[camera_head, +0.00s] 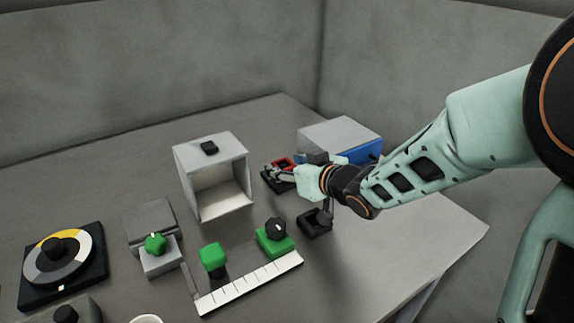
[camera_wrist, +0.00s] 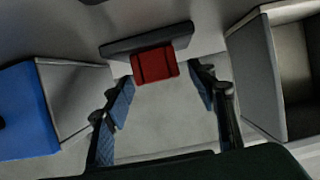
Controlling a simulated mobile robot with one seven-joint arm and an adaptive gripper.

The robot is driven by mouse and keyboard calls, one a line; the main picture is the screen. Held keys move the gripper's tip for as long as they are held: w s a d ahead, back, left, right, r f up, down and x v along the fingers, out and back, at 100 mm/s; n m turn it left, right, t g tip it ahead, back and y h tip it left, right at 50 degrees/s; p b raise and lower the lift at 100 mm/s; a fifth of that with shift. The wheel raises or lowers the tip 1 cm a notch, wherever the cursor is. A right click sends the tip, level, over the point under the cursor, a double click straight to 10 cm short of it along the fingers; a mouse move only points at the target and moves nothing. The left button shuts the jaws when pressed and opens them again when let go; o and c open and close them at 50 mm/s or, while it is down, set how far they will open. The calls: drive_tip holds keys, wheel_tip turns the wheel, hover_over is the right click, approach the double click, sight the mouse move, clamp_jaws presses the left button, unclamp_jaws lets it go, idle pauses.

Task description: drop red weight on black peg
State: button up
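The red weight (camera_head: 284,162) shows beyond my fingers in the head view, at a dark flat base (camera_head: 272,185). In the wrist view the red weight (camera_wrist: 154,66) is a ribbed red block against a black bar or plate (camera_wrist: 125,46). My gripper (camera_wrist: 161,92) is open, with its two blue-padded fingers apart and bare surface between them. The red block lies just beyond the fingertips, not clearly between them. In the head view my gripper (camera_head: 279,174) reaches left over the dark base and partly hides it. I cannot tell which black part is the peg.
A white open-fronted box (camera_head: 180,178) stands left of my gripper. A blue and grey box (camera_head: 345,135) stands behind it. A small black holder (camera_head: 313,224) sits in front. Green blocks, a white ruled strip (camera_head: 250,284) and a dial (camera_head: 85,255) lie further left. The table's right side is clear.

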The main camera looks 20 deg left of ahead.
drive_tip(key=shift+r, duration=0.25)
drive_tip(key=p+v, duration=0.4)
drive_tip(key=v, duration=0.6)
drive_tip(key=shift+s+d+r, duration=0.15)
drive_tip(key=shift+d+r, duration=0.05)
drive_tip(key=shift+r, duration=0.05)
drive_tip(key=shift+s+d+r, duration=0.1)
drive_tip(key=shift+s+d, duration=0.4)
